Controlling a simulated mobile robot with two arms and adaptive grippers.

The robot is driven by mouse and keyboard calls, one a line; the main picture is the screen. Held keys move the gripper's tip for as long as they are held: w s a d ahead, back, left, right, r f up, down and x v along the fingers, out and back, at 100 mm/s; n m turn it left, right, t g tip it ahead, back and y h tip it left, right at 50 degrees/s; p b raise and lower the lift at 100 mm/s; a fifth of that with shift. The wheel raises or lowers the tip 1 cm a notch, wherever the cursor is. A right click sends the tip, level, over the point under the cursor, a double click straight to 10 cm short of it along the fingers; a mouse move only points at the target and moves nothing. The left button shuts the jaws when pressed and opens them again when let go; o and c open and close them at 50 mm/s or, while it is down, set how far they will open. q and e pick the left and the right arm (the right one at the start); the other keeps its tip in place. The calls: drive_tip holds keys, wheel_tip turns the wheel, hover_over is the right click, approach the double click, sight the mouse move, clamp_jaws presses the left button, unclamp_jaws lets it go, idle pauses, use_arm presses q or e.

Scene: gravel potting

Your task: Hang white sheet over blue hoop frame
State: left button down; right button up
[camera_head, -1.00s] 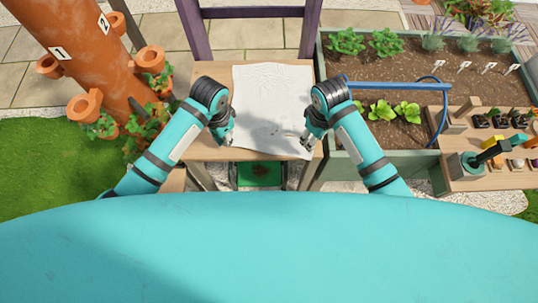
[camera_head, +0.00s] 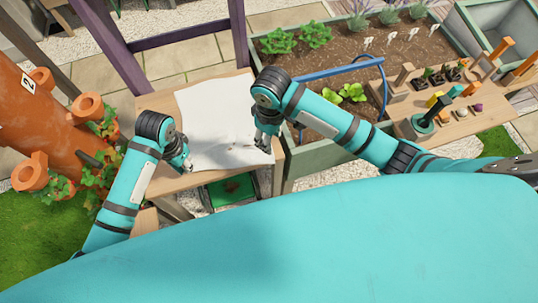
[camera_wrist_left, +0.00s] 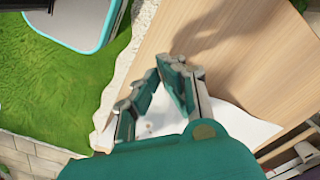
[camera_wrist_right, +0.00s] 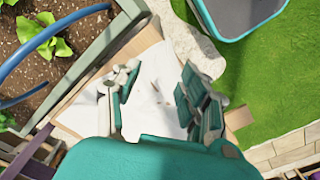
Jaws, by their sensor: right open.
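The white sheet (camera_head: 215,112) lies slightly rumpled on a wooden table (camera_head: 160,101). It also shows under both hands in the left wrist view (camera_wrist_left: 245,125) and the right wrist view (camera_wrist_right: 152,88). My left gripper (camera_head: 186,166) is at the sheet's front left side; its fingertips (camera_wrist_left: 160,68) are near each other, and I cannot tell whether cloth is between them. My right gripper (camera_head: 265,146) is open over the sheet's front right part, its fingers (camera_wrist_right: 158,70) wide apart. The blue hoop frame (camera_head: 338,68) stands over the planter, right of the table, bare of cloth.
The planter (camera_head: 328,156) holds soil and plants. A wooden bench (camera_head: 478,118) with tools and small pots stands at right. An orange tower planter (camera_head: 45,130) rises at left. A green tray (camera_head: 233,189) is below the table's front edge. Purple posts (camera_head: 120,52) stand behind.

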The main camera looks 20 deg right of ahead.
sight(270, 157)
wheel_tip(270, 157, down, 9)
drive_tip(key=shift+f, duration=0.2)
idle(0.3)
drive_tip(key=shift+f, duration=0.15)
drive_tip(key=shift+c, duration=0.2)
clamp_jaws()
idle(0.4)
drive_tip(key=shift+r, duration=2.55)
